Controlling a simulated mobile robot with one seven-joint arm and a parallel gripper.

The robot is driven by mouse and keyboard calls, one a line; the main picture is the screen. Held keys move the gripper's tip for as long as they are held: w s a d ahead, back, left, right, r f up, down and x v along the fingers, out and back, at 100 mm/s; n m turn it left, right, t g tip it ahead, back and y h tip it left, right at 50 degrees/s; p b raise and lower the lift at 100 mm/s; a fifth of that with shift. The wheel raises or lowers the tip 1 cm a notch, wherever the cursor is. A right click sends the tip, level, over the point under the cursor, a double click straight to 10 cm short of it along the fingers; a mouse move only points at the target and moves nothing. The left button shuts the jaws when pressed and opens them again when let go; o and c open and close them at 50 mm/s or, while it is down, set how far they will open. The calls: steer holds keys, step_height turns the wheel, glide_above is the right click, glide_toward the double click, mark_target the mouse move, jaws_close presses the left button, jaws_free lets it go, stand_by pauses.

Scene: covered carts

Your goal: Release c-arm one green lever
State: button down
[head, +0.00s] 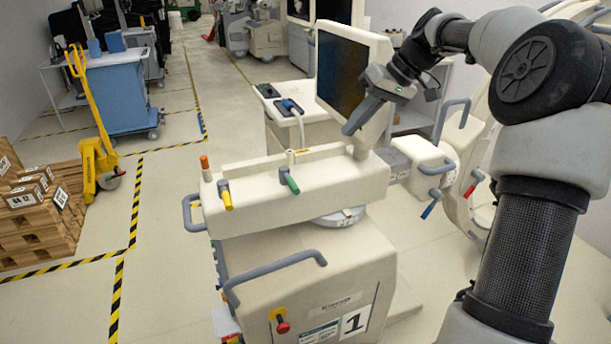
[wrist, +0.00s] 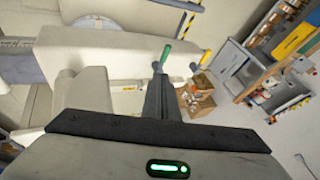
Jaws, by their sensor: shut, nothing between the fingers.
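The c-arm marked 1 (head: 330,270) stands in the middle of the head view. Its green lever (head: 289,181) sticks out from the front of the cream upper housing, right of a yellow lever (head: 226,195). My gripper (head: 350,128) is shut and empty, in front of the dark monitor, above and to the right of the green lever and apart from it. In the wrist view my closed fingers (wrist: 158,82) point toward the green lever (wrist: 165,56), which shows just beyond their tips. The yellow lever also shows there (wrist: 206,57), farther right.
The monitor (head: 340,70) stands close behind my gripper. A red lever (head: 471,189) and a blue lever (head: 431,209) sit on the right side. A grey handle (head: 270,268) juts out below the housing. A yellow pallet jack (head: 95,150) and stacked boxes (head: 35,200) stand left. Floor between is clear.

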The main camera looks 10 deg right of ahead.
steer(key=p, duration=0.1)
glide_toward(289, 184)
steer(key=f, duration=0.1)
steer(key=w+f, duration=0.1)
steer(key=f, duration=0.3)
steer(key=shift+w+f, duration=0.25)
steer(key=shift+w, duration=0.15)
steer(key=shift+a, duration=0.1)
